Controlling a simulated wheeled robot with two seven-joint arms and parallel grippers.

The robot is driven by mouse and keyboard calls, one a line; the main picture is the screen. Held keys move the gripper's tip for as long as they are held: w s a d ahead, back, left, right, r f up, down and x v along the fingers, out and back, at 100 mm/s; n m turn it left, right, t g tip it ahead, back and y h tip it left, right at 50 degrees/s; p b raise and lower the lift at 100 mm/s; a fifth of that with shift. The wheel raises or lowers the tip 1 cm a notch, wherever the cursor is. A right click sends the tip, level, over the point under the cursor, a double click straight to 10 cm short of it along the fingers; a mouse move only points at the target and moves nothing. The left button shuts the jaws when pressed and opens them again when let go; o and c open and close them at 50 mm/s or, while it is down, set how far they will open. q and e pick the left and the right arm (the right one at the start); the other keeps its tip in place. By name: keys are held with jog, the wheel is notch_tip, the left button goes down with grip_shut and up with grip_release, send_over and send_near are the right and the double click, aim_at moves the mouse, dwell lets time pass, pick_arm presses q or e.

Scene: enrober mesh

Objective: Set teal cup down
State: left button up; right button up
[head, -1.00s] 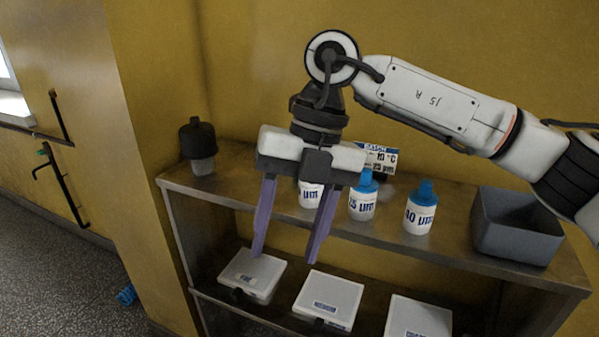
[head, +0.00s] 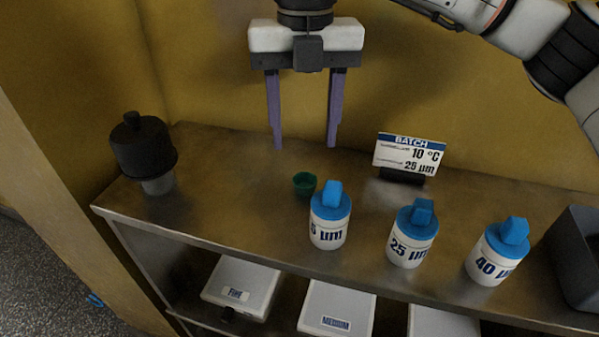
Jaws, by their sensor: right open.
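A small teal-green cup (head: 305,184) stands upright on the metal shelf top (head: 235,190), just behind and left of the leftmost white bottle. My right gripper (head: 304,146) is above and behind the cup in the head view. Its two purple fingers point down, apart, with nothing between them. The cup is clear of the fingers. My left gripper is not in view.
Three white bottles with blue caps stand along the front: 5 µm (head: 328,232), 25 µm (head: 409,248) and 40 µm (head: 489,266). A batch sign (head: 408,154) stands behind them. A dark-capped jar (head: 158,185) is left, a grey bin (head: 577,258) right. Labelled boxes (head: 243,284) sit below.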

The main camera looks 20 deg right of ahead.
aim_at(305, 184)
notch_tip(305, 184, down, 8)
jog(key=shift+s+d+f, duration=0.1)
jog(key=shift+f, duration=0.15)
jog(key=c, duration=1.2)
